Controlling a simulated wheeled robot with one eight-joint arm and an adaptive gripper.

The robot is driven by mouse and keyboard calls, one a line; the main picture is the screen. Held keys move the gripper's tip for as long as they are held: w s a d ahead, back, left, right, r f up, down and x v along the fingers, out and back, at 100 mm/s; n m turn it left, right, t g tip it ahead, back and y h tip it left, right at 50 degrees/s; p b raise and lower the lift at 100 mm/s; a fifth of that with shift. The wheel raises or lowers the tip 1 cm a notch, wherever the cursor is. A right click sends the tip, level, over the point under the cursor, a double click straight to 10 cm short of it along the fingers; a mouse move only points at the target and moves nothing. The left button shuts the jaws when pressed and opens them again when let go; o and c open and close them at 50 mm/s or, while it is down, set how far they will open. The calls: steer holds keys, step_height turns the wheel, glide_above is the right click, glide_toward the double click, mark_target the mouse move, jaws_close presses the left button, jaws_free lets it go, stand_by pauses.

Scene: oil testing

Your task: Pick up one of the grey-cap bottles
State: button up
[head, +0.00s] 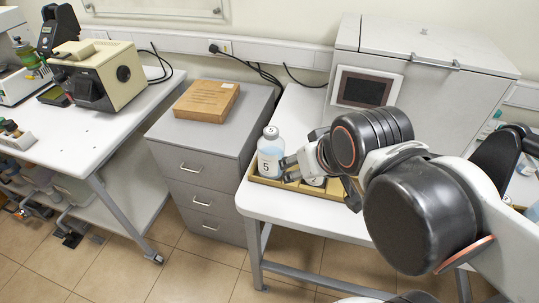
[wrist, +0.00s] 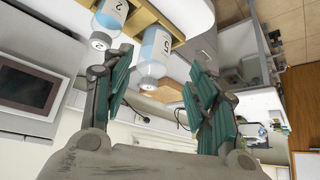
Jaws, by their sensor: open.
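A white bottle with a grey cap and a "5" label (head: 269,158) stands upright at the left end of a shallow yellow tray (head: 263,182) on the white table. My gripper (head: 287,169) is open just right of this bottle, near its body; I cannot tell if they touch. In the upside-down wrist view, one bottle (wrist: 155,52) shows between the spread teal-lined fingers (wrist: 158,68). A second bottle labelled "2" (wrist: 113,14) is beside it, outside the fingers. My gripper hides most of the tray's other contents in the head view.
A large grey machine with a dark screen (head: 365,90) stands behind the tray. A grey drawer cabinet (head: 205,185) with a brown box (head: 207,101) is left of the table. A beige instrument (head: 98,72) sits on the left bench.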

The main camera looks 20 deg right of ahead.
steer(key=shift+o, duration=0.3)
steer(key=o, duration=0.9)
steer(key=shift+w+r, duration=0.25)
steer(key=shift+w, duration=0.05)
steer(key=n+g+p, duration=0.1)
steer(key=g+p, duration=0.3)
steer(key=p, duration=0.1)
glide_above(271, 132)
steer(key=s, duration=0.2)
steer(key=f, duration=0.2)
steer(key=b+x, duration=0.1)
steer(key=x, duration=0.7)
steer(key=shift+b, duration=0.4)
steer(key=shift+b+x, duration=0.8)
steer(key=shift+x, duration=1.85)
